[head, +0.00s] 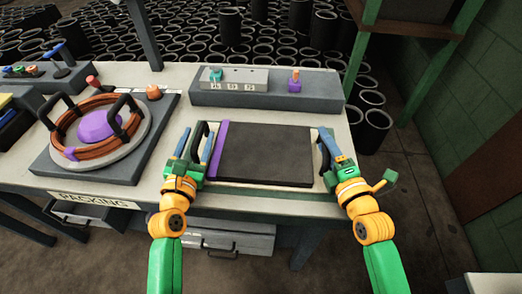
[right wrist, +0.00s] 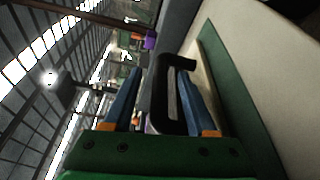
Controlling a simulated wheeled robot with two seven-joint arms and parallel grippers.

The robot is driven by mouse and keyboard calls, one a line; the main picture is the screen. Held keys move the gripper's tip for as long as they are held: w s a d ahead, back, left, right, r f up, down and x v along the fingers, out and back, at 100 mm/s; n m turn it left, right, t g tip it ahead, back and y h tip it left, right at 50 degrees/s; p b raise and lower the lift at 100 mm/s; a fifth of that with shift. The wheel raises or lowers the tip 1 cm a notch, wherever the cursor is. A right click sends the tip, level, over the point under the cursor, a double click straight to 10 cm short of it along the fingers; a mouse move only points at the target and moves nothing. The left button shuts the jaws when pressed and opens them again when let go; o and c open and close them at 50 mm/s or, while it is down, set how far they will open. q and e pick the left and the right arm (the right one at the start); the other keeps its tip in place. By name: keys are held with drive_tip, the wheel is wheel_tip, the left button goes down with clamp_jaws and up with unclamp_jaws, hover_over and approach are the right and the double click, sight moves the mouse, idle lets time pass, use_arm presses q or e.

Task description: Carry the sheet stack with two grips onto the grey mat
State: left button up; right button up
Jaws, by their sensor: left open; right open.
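A flat dark slab (head: 265,152) with a purple strip (head: 219,149) along its left edge lies on the table; I take it as the sheet stack. A black handle (head: 200,133) stands at its left side, and another black handle (head: 325,148) at its right. My left gripper (head: 194,144) is open at the left handle. My right gripper (head: 329,146) is open; in the right wrist view the handle (right wrist: 163,98) stands between its blue fingers (right wrist: 163,78). Contact cannot be told. No separate grey mat can be made out with certainty.
A green-edged strip (head: 262,183) shows under the slab's front edge. A grey platform with a coiled ring (head: 92,137) stands at left. A grey block (head: 265,92) with small coloured parts stands behind. Bare table (head: 170,130) shows between. Several black sleeves (head: 375,125) cover the floor behind.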

use_arm(q)
drive_tip(key=shift+w, duration=0.15)
use_arm(e)
drive_tip(key=shift+w+a, duration=0.1)
drive_tip(key=shift+w, duration=0.1)
use_arm(q)
clamp_jaws()
use_arm(e)
clamp_jaws()
idle(0.9)
use_arm(q)
drive_tip(key=shift+r, duration=0.1)
